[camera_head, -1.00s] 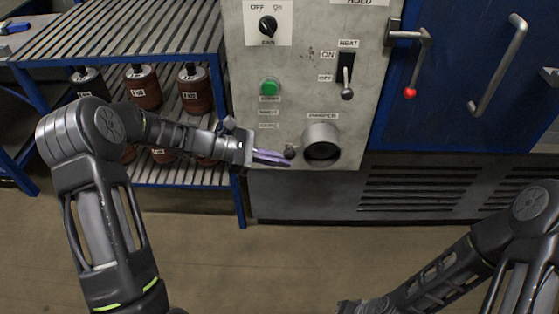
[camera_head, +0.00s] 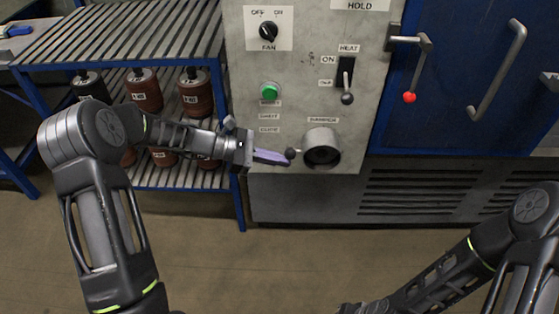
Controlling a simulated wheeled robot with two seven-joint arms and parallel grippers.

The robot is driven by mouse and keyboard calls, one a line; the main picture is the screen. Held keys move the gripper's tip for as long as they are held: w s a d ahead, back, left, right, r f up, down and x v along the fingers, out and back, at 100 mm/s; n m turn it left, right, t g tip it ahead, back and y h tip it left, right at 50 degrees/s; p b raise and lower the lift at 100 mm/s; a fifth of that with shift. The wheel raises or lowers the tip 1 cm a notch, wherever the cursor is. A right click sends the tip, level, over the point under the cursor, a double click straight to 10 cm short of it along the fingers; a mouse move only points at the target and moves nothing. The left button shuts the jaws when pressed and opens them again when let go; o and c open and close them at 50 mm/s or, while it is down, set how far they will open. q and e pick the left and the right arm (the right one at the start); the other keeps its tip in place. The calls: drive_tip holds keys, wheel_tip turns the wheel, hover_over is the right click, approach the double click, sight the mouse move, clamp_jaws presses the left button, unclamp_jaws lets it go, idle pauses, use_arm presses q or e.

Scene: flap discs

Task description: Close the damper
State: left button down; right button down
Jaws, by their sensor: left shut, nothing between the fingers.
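The damper (camera_head: 322,149) is a round grey collar with a dark opening, low on the grey control panel under a "DAMPER" label. A small dark knob (camera_head: 290,153) sits at its left side. My left gripper (camera_head: 286,159) comes in from the left with its purple fingers together and empty. Its tips are at the knob; I cannot tell whether they touch it. My right arm (camera_head: 450,272) is at the lower right, and its gripper's fingers are not visible.
The panel (camera_head: 315,100) carries a fan dial (camera_head: 268,32), a green button (camera_head: 269,91) and a heat lever (camera_head: 347,85). A blue door (camera_head: 455,75) with a red-tipped latch (camera_head: 409,97) is at right. A rack (camera_head: 130,42) with brown canisters stands left. The floor in front is clear.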

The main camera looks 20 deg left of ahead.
use_arm(q)
wheel_tip(320, 180, down, 5)
drive_tip(key=b, duration=0.3)
drive_tip(key=r+p+v, duration=0.1)
drive_tip(key=v, duration=0.9)
drive_tip(key=shift+w, duration=0.15)
drive_tip(key=shift+a+r, duration=0.1)
wheel_tip(320, 180, down, 11)
drive_tip(key=a+m+y, duration=0.2)
drive_tip(key=a+y, duration=0.1)
drive_tip(key=y, duration=0.2)
drive_tip(key=s+d+f+m+g+y+p, duration=0.1)
drive_tip(key=s+d+f+m+y, duration=0.15)
drive_tip(key=s+f, duration=0.3)
drive_tip(key=s+d+f+m+g+y+p, duration=0.1)
drive_tip(key=s+d+f+m+y+p, duration=0.1)
drive_tip(key=s+f+m, duration=0.3)
drive_tip(key=s+d+m+g+p, duration=0.1)
drive_tip(key=s+d+m+p, duration=0.4)
drive_tip(key=s+d, duration=1.1)
drive_tip(key=d+m, duration=0.1)
drive_tip(key=m, duration=0.2)
